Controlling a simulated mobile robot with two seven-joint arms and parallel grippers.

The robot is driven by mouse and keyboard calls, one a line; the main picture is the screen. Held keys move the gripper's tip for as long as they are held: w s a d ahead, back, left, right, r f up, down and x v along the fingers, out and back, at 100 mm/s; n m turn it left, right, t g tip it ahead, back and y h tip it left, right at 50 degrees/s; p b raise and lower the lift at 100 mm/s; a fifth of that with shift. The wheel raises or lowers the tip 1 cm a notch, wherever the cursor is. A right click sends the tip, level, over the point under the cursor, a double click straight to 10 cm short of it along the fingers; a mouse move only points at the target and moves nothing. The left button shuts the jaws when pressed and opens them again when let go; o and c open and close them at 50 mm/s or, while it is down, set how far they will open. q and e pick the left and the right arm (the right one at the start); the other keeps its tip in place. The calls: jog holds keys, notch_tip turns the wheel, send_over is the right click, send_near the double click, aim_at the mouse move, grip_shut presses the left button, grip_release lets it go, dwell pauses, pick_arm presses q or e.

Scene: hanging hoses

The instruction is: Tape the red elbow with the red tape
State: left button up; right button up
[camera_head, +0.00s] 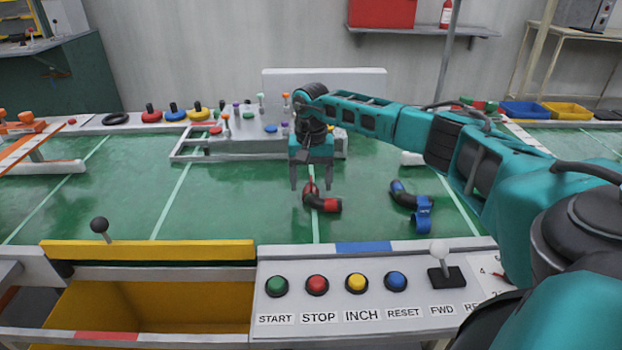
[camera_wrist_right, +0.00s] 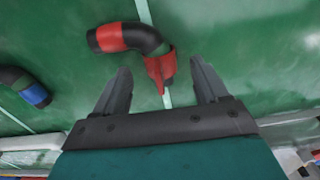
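The red elbow (camera_head: 331,204) is a bent black pipe with red bands, lying on the green table below my right gripper. In the right wrist view the red elbow (camera_wrist_right: 148,38) has a red band on its left end. Its other end carries a red piece (camera_wrist_right: 160,68) with a pointed tip, which looks like tape; I cannot tell how far it wraps round. My right gripper (camera_head: 311,186) points down, open, with nothing held between its fingers. In the wrist view its fingers (camera_wrist_right: 163,88) are spread just short of that red end. My left gripper is out of view.
A blue-banded elbow (camera_head: 402,197) with a blue loop piece (camera_head: 423,218) lies to the right. A button panel (camera_head: 330,310) and a yellow bin (camera_head: 150,250) line the front. Red, blue and yellow knobbed discs (camera_head: 175,113) stand at the back.

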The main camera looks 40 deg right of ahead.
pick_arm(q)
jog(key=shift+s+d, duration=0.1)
pick_arm(e)
jog(key=shift+o, duration=0.2)
notch_tip(320, 180, up, 3)
jog(key=shift+r+p, duration=0.1)
jog(key=shift+p, duration=0.2)
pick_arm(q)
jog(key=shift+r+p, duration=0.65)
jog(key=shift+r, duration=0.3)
pick_arm(e)
notch_tip(320, 180, up, 10)
